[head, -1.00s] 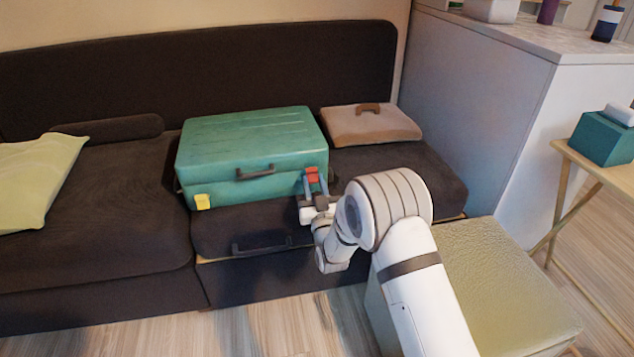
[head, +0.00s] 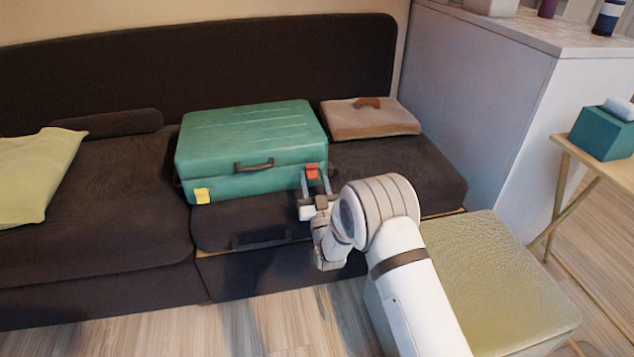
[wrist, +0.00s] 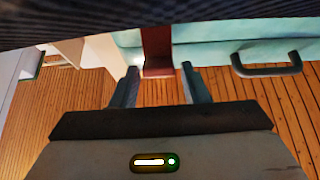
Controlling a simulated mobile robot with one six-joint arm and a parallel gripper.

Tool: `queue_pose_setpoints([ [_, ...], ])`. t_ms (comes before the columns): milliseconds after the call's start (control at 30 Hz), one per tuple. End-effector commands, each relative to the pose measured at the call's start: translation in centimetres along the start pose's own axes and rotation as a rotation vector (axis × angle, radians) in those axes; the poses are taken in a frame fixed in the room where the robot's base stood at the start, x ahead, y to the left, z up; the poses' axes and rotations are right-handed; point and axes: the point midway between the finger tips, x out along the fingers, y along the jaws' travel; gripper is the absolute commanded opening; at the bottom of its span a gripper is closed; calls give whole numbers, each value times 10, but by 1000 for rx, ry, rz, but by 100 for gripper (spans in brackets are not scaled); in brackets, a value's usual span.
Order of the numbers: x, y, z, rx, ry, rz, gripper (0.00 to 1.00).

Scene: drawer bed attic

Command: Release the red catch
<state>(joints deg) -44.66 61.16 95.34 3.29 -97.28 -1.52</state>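The red catch (head: 312,170) is on the front of the green suitcase (head: 250,140), near its right end. The lid looks closed. In the wrist view the red catch (wrist: 158,62) hangs from the suitcase's pale green side (wrist: 210,52), just beyond my fingertips and between their lines. My gripper (head: 314,178) is open, its two fingers apart and pointing at the catch. In the wrist view my gripper (wrist: 158,78) holds nothing. Whether a finger touches the catch cannot be told.
A yellow catch (head: 202,195) and a dark handle (head: 254,165) are on the suitcase front. The suitcase rests on the dark sofa (head: 100,185).

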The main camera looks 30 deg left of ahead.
Motion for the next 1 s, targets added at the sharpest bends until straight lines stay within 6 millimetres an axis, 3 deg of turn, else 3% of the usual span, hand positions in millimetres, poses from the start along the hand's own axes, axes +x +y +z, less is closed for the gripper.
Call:
queue_pose_setpoints([
  [100, -1, 0, 2, 0, -4, 1, 51],
  [400, -6, 1, 2, -1, -8, 1, 51],
  [800, -67, 1, 2, -1, -9, 1, 51],
  [1000, -79, 1, 2, -1, -6, 1, 51],
])
